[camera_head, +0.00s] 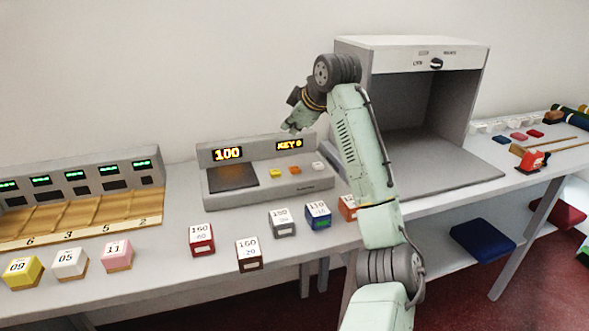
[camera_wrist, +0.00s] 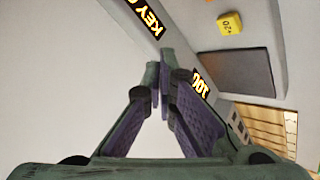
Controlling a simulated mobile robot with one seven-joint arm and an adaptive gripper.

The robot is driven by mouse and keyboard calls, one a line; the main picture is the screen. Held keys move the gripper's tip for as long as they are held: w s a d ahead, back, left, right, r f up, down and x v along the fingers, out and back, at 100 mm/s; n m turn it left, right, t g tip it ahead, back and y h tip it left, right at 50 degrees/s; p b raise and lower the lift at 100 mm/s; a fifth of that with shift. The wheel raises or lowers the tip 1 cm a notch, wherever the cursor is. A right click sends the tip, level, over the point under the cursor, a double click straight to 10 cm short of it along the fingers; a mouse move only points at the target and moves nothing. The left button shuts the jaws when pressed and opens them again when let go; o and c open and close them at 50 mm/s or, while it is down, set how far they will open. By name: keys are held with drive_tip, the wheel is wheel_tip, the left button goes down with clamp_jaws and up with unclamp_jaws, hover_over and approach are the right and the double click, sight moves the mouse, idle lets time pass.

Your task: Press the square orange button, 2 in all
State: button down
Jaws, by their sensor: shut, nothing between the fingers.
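The square orange button (camera_head: 295,170) sits on the sloped grey console (camera_head: 245,193), between a yellow button (camera_head: 275,173) and a white button (camera_head: 318,166). The console's displays read 100 (camera_head: 227,154) and KEY with an unclear digit (camera_head: 289,145). My gripper (camera_head: 290,127) is shut and empty, up by the console's top edge near the KEY display, apart from the buttons. In the wrist view my fingertips (camera_wrist: 162,72) are together. The yellow button, marked +20, shows there (camera_wrist: 229,23); the orange button is out of that view.
A dark pad (camera_head: 232,178) lies on the console's left. Several labelled blocks, such as a red one (camera_head: 202,240) and a blue one (camera_head: 318,216), stand in front. A grey open booth (camera_head: 353,75) rises at right. A sorting rack (camera_head: 80,165) stands at left.

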drive_tip(key=b, duration=0.6)
hover_over(292, 169)
wheel_tip(292, 169, down, 7)
drive_tip(key=shift+r, duration=0.2)
drive_tip(key=shift+f+b, duration=0.45)
drive_tip(key=shift+f, duration=0.5)
drive_tip(key=shift+f, duration=0.1)
drive_tip(key=shift+f, duration=0.35)
drive_tip(key=shift+f, duration=0.55)
idle(0.6)
drive_tip(key=shift+r, duration=0.1)
drive_tip(key=shift+r+p, duration=0.85)
drive_tip(key=shift+r, duration=0.1)
drive_tip(key=shift+r+p, duration=2.25)
drive_tip(key=shift+r, duration=0.15)
